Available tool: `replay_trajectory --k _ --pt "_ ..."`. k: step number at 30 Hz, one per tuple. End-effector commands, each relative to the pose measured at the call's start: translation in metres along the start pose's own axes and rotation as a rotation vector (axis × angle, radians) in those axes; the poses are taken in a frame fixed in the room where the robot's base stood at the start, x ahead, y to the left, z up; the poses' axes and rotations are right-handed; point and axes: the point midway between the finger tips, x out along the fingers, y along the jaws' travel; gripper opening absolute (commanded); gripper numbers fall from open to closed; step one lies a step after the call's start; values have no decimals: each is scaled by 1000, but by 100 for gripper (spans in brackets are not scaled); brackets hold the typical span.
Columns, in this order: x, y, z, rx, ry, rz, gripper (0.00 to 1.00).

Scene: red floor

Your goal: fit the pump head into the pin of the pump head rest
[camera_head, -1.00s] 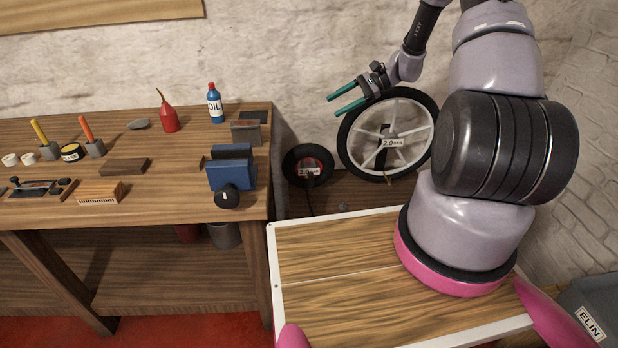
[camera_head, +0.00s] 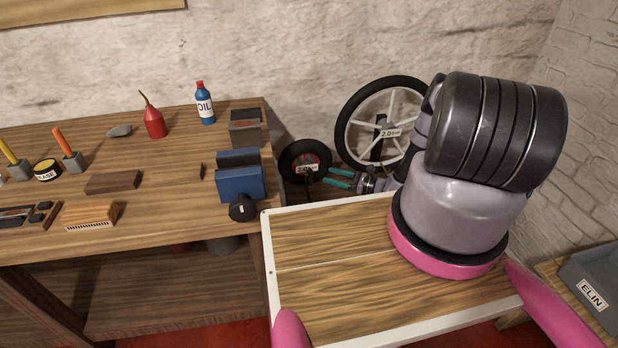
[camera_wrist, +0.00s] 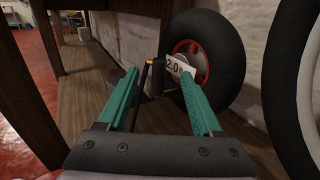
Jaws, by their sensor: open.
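My gripper (camera_head: 332,177) is open, low beside the small wheel at the right end of the workbench. In the wrist view its two green fingers (camera_wrist: 158,76) point forward with a gap between them. A thin dark upright part with yellowish edges (camera_wrist: 160,52) shows in that gap, in front of or beside the small wheel. It may be the pump head or its hose; I cannot tell, nor whether the fingers touch it. I cannot make out the pump head rest or its pin in either view.
The small black wheel (camera_head: 296,151) with a 2.0 label and a large spoked wheel (camera_head: 352,131) lean at the wall. The workbench (camera_head: 130,215) holds a blue vise (camera_head: 240,184), oil bottle (camera_head: 205,106) and red oil can (camera_head: 154,122). A wooden-topped surface (camera_head: 330,280) lies in front.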

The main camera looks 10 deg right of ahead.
Motion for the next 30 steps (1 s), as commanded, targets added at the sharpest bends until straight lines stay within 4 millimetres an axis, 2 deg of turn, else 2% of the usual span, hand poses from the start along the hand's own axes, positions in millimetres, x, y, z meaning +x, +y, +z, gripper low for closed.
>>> replay_trajectory --k 3,6,13,18,21,30 --pt "22 1 0 -2 0 5 67" --pt "35 1 0 -2 0 5 67" --pt "53 1 -4 0 1 5 67" --pt "78 1 -16 -2 1 6 67" --pt "90 0 -14 -2 1 5 67" --pt "96 0 -14 -1 2 3 67"
